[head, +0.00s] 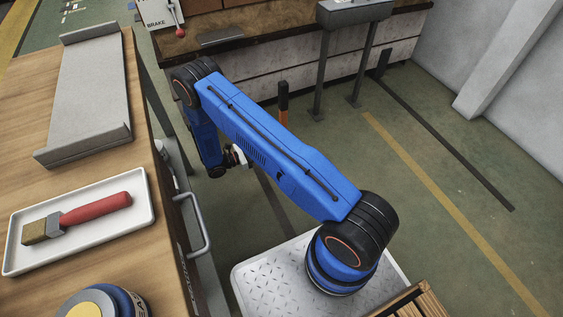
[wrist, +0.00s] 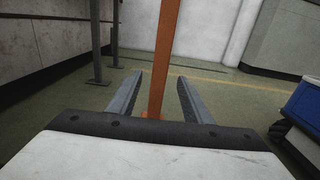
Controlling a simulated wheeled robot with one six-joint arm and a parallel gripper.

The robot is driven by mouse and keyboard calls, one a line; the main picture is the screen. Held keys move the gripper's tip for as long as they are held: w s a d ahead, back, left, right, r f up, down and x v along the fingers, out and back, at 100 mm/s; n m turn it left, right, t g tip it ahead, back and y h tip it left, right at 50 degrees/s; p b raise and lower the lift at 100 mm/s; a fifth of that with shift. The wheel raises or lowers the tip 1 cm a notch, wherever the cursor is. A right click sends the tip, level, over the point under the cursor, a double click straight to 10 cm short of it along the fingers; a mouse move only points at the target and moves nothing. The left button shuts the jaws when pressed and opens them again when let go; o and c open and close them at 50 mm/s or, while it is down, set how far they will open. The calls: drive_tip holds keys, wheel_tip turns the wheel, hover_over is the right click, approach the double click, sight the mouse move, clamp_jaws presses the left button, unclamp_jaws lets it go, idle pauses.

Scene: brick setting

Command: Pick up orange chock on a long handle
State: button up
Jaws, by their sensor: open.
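The orange chock's long handle (head: 284,119) stands upright on the floor behind my arm in the head view, with a black grip at its top; my arm hides its lower part. In the wrist view the orange handle (wrist: 166,50) rises between the two fingers, slightly tilted. Its foot shows as a small orange patch just above my gripper's body, and the rest of the chock is hidden. My gripper (wrist: 160,78) is open, one finger on each side of the handle in the picture. I cannot tell whether the handle is within the fingers' reach or beyond them.
A wooden bench (head: 150,232) on the left holds a white tray (head: 130,232) with a red-handled brush (head: 95,208) and a grey metal stand (head: 90,90). A workbench (head: 250,50) with metal posts stands behind. Open green floor (head: 440,190) lies to the right.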

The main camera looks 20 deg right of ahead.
drive_tip(key=d, duration=1.2)
clamp_jaws()
idle(1.3)
